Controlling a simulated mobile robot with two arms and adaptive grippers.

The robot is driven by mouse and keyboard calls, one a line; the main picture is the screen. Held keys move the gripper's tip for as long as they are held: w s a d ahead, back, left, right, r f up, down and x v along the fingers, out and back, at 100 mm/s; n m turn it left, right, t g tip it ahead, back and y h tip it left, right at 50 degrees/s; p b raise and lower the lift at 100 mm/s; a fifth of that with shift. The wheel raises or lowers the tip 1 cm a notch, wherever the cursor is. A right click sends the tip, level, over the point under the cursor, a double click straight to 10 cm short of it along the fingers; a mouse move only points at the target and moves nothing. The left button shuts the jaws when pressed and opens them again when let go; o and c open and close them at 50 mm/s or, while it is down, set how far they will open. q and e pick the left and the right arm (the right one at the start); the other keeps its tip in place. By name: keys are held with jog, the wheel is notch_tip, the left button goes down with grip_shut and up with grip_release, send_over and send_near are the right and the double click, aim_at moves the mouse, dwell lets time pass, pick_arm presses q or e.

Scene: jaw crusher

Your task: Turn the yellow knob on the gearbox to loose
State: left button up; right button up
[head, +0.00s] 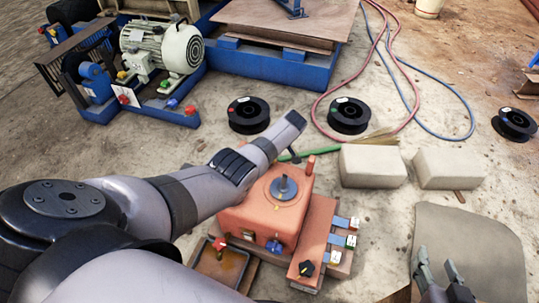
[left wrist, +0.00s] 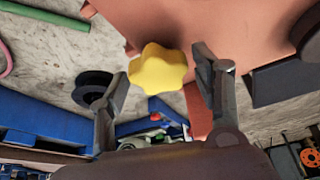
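The orange-red gearbox (head: 236,214) stands on the ground in the middle of the head view, with a grey disc and shaft on top. In the left wrist view, the yellow star-shaped knob (left wrist: 158,69) sits against the gearbox (left wrist: 225,22). My left gripper (left wrist: 163,74) is open, with one finger on each side of the knob and visible gaps. In the head view my left arm reaches past the gearbox's far side; the knob is hidden there and the fingers are mostly hidden. My right gripper (head: 440,264) is open and empty at the lower right.
A red knob (head: 220,244), blue knob (head: 274,246) and black knob (head: 306,268) are at the gearbox's near side. Two pale blocks (head: 373,166) lie to its right. Black spools (head: 249,115) and hoses (head: 392,62) lie behind. A motor (head: 162,48) stands at the upper left.

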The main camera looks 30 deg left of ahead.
pick_arm(q)
jog(key=shift+o, duration=0.3)
jog(key=shift+d+r, duration=0.1)
jog(key=shift+r, duration=0.05)
jog(key=shift+w+d+r, duration=0.1)
jog(key=shift+d+r, duration=0.15)
jog(key=shift+r, duration=0.3)
jog(key=v, duration=1)
jog(key=shift+r, duration=0.3)
jog(key=shift+f, duration=0.1)
